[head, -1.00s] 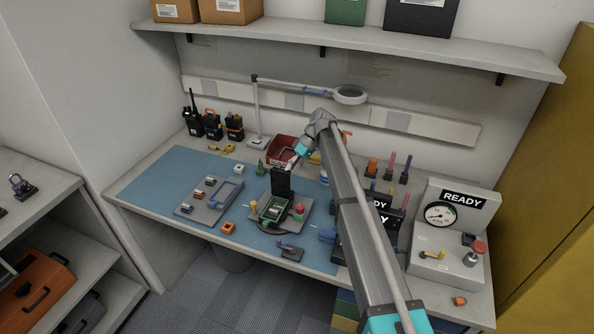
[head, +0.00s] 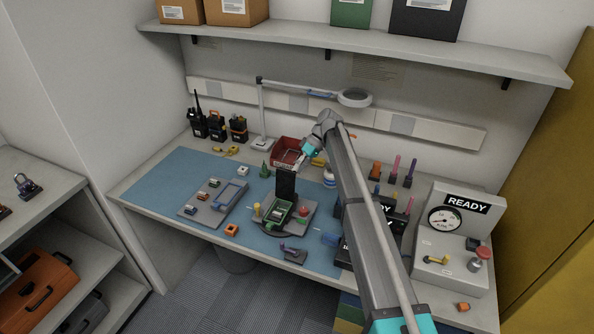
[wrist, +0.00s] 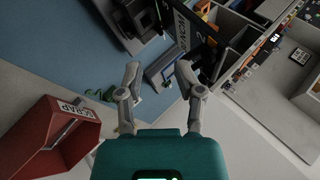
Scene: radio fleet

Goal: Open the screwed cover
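A green-framed device (head: 279,212) lies in a dark grey fixture (head: 296,219) on the blue mat. A black panel (head: 286,183) stands upright at its back edge; I cannot tell whether this is the screwed cover. No screws can be made out at this size. My gripper (wrist: 158,74) shows in the wrist view with its two fingers apart and nothing between them. In the head view it hangs behind the black panel, by the red bin (head: 287,149), apart from the device. The bin, marked SCRAP, also shows in the wrist view (wrist: 52,137).
A grey tray (head: 213,213) with small parts lies left of the fixture. An orange block (head: 231,230) and a purple-handled piece (head: 293,254) lie in front. A gauge box (head: 451,230) is at right. The mat's left end is clear.

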